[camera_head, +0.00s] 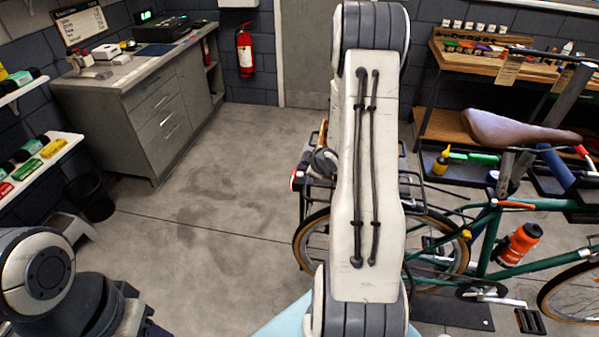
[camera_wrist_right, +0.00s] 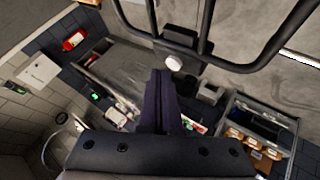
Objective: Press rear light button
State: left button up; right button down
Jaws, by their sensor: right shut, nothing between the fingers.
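The green bike (camera_head: 485,255) stands at the right in the head view, with its black rear rack (camera_head: 318,186) partly hidden behind my right arm. A small red and white part, seemingly the rear light (camera_head: 297,178), shows at the rack's left end. In the right wrist view, a round whitish button-like part (camera_wrist_right: 174,63) sits by the rack's black tubes (camera_wrist_right: 215,55). My right gripper (camera_wrist_right: 161,74) is shut and empty. Its fingertips appear just beside and below the whitish part; I cannot tell whether they touch. My left gripper is out of view; only its arm shows at lower left.
A grey cabinet (camera_head: 150,118) stands at the left, with a black bin (camera_head: 92,197) near it. A wooden workbench (camera_head: 445,85) stands behind the bike. A fire extinguisher (camera_head: 245,50) hangs on the back wall. The floor (camera_head: 215,190) left of the bike is clear.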

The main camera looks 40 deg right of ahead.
aim_at(303, 177)
notch_tip(303, 177, up, 6)
jog(key=p, duration=0.5)
dwell(0.4)
dwell(0.3)
